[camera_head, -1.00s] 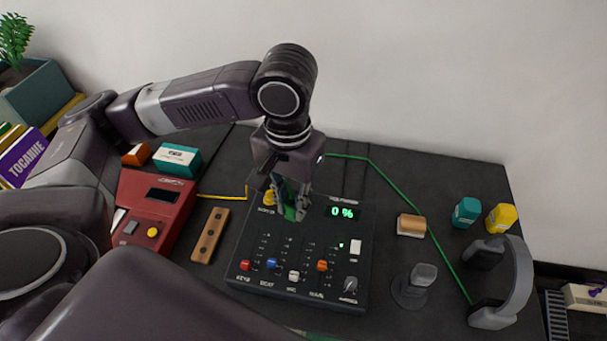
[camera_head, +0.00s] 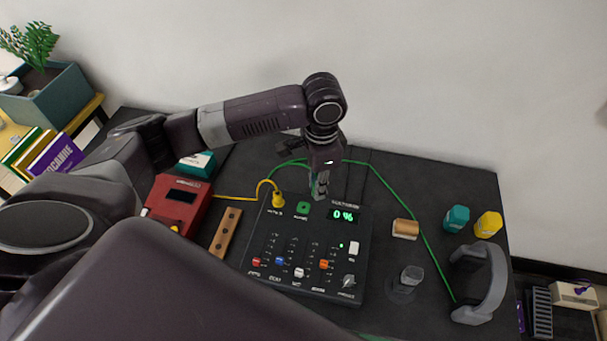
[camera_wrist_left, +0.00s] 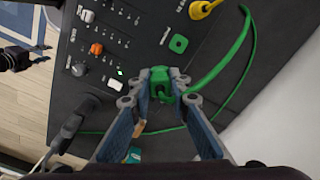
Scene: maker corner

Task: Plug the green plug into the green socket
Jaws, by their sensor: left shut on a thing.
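My left gripper (camera_head: 319,192) is shut on the green plug (camera_wrist_left: 160,79), seen between the fingertips in the wrist view. In the head view the gripper is above the back edge of the black mixer panel (camera_head: 262,262), and the plug is mostly hidden by the fingers. The green socket (camera_head: 303,207) is a green square with a dark hole on the panel, left of the gripper. In the wrist view the socket (camera_wrist_left: 179,43) lies beyond the plug, slightly right, apart from it. A green cable (camera_wrist_left: 236,62) trails from the plug.
A yellow plug (camera_head: 278,199) with its cable stands left of the green socket. The lit display (camera_head: 344,215) is to its right. A red box (camera_head: 178,205), wooden block (camera_head: 226,232), small stand (camera_head: 404,284) and headphones (camera_head: 480,285) surround the panel.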

